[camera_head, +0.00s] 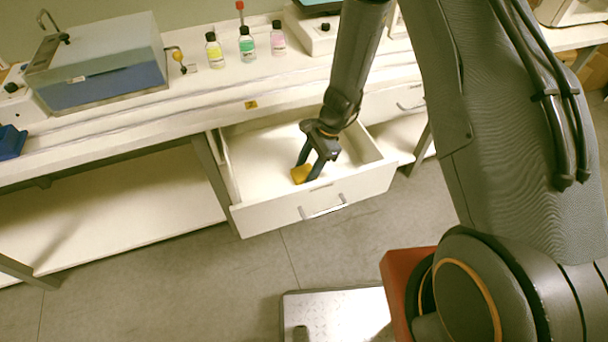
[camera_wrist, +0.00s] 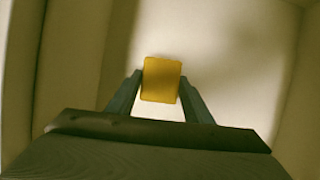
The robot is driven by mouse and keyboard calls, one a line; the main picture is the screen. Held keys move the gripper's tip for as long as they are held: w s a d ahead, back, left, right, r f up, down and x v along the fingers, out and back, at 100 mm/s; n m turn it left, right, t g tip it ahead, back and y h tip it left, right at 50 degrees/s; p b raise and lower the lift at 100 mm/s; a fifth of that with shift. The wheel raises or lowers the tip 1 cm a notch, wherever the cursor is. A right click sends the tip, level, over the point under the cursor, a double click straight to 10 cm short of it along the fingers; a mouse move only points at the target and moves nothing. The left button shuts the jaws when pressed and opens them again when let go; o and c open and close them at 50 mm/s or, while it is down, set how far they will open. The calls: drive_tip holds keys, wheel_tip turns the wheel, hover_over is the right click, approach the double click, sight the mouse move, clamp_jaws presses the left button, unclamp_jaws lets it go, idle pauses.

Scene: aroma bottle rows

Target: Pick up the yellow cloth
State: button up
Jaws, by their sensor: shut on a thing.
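The yellow cloth (camera_head: 300,174) is a small folded piece inside the open white drawer (camera_head: 318,207) below the bench. My gripper (camera_head: 309,172) reaches down into the drawer and is shut on the cloth. In the wrist view the cloth (camera_wrist: 161,80) shows as a flat yellow rectangle between the two dark fingertips (camera_wrist: 160,88), with its far part extending past them. I cannot tell whether the cloth still touches the drawer floor.
The drawer walls surround my gripper. On the bench above stand bottles with yellow (camera_head: 214,51), green (camera_head: 246,45) and pink (camera_head: 278,38) contents, and a grey-blue box (camera_head: 105,70) at left. A second drawer (camera_head: 396,102) is at right. The floor in front is mostly clear.

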sight(306, 171)
wheel_tip(306, 171, up, 10)
drive_tip(key=b, duration=0.1)
idle(0.7)
drive_tip(key=shift+o, duration=0.5)
drive_tip(key=shift+r, duration=0.1)
